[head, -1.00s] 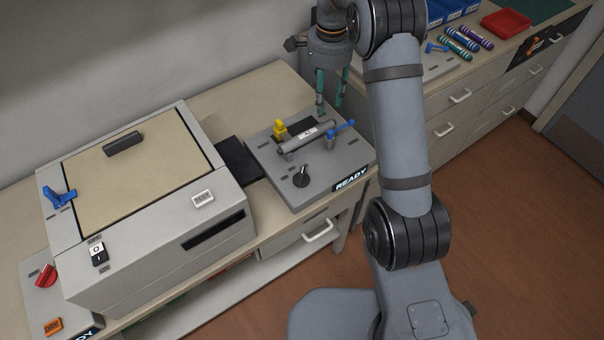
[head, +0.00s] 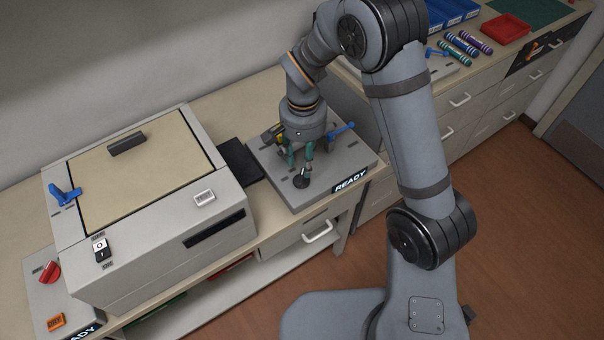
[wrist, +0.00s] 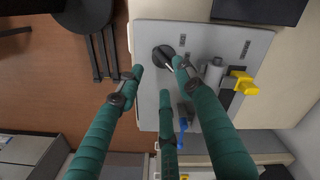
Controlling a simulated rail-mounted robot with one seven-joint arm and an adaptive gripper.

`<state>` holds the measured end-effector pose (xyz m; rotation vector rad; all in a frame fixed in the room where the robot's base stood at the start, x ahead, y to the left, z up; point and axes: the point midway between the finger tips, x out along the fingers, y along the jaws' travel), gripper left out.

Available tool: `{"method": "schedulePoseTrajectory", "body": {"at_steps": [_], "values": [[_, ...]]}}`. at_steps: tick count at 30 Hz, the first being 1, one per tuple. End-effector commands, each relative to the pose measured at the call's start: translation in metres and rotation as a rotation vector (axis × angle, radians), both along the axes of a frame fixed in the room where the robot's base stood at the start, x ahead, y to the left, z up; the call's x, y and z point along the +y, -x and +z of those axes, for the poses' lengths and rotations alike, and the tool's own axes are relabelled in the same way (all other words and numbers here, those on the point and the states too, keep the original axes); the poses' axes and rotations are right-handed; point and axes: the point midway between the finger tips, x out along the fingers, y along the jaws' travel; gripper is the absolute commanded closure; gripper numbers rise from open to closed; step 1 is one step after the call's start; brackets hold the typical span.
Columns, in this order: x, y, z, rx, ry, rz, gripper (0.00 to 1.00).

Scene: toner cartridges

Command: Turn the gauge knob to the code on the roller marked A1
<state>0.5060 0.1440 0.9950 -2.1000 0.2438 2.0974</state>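The gauge knob (head: 301,181) is a dark round knob with a pointer on the grey gauge station (head: 335,170). It also shows in the wrist view (wrist: 163,54). My gripper (head: 300,166) points down just above the knob. In the wrist view my gripper (wrist: 158,70) has its green fingers apart, with the knob just beyond the tips; I cannot tell whether they touch it. The grey roller (wrist: 213,72) lies on the station, mostly hidden behind a finger. Its label is hidden now. A yellow clamp (wrist: 243,84) is at its end.
A blue lever (head: 342,129) stands behind my gripper. The station display (head: 350,181) reads READY. A large grey machine (head: 225,220) with a TEST button (head: 204,197) stands at left. A black pad (head: 240,160) lies between them. Striped rollers (head: 462,45) lie at the back right.

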Motion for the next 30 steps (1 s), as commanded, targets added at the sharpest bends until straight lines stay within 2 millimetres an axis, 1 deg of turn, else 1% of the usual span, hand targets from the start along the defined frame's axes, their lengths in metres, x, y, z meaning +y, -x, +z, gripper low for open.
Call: {"method": "schedulePoseTrajectory", "body": {"at_steps": [1, 6, 9, 12, 16, 24, 30], "values": [[-0.001, 0.001, -0.010, 0.007, 0.003, -0.001, 0.64], [-0.001, 0.001, -0.041, 0.006, 0.003, -0.003, 0.64], [-0.001, 0.001, -0.056, 0.005, 0.002, -0.003, 0.64], [-0.001, 0.000, -0.066, 0.002, 0.001, -0.004, 0.64], [0.000, 0.000, -0.072, 0.001, 0.001, -0.005, 0.64], [0.000, 0.000, -0.073, 0.000, 0.000, -0.005, 0.64], [0.000, 0.000, -0.073, 0.000, 0.000, -0.004, 0.76]]}}
